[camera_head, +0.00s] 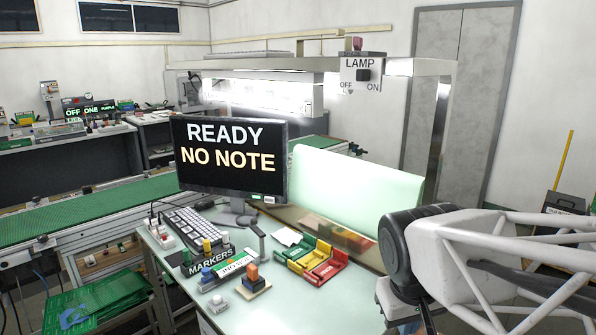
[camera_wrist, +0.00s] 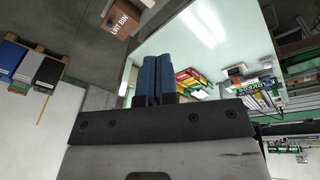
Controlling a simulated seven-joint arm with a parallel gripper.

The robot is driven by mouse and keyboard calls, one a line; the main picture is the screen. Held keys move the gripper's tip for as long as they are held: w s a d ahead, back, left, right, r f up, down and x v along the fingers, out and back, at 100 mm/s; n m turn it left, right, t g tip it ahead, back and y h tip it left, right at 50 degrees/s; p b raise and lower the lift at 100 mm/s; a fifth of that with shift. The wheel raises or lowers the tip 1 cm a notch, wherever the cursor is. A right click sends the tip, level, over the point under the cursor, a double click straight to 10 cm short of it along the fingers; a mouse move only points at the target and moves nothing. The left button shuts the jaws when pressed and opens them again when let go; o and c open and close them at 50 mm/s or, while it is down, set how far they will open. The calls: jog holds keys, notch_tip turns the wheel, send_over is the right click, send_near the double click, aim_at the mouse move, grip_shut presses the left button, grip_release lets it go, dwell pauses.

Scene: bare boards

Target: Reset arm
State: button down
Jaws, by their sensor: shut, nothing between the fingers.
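My gripper (camera_wrist: 155,64) shows in the wrist view as two dark blue fingers side by side. They are shut against each other with nothing between them. The gripper is in the air near the bench (camera_head: 330,318), apart from everything on it. In the head view my arm comes in from the right edge, and its lower end runs out of the picture at the bottom, so the fingers do not show clearly there.
The bench bears a monitor (camera_head: 229,158) reading "READY NO NOTE", a keyboard (camera_head: 196,229), a markers holder (camera_head: 208,258) and coloured bins (camera_head: 325,266). A lamp frame (camera_head: 440,68) stands over the back. A brown bin (camera_wrist: 121,17) shows in the wrist view.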

jog(key=s, duration=0.1)
jog(key=s+m, duration=0.1)
jog(key=s, duration=0.1)
jog(key=s+d+m+y, duration=0.1)
jog(key=s, duration=0.1)
jog(key=shift+s+f, duration=0.25)
jog(key=shift+f, duration=0.05)
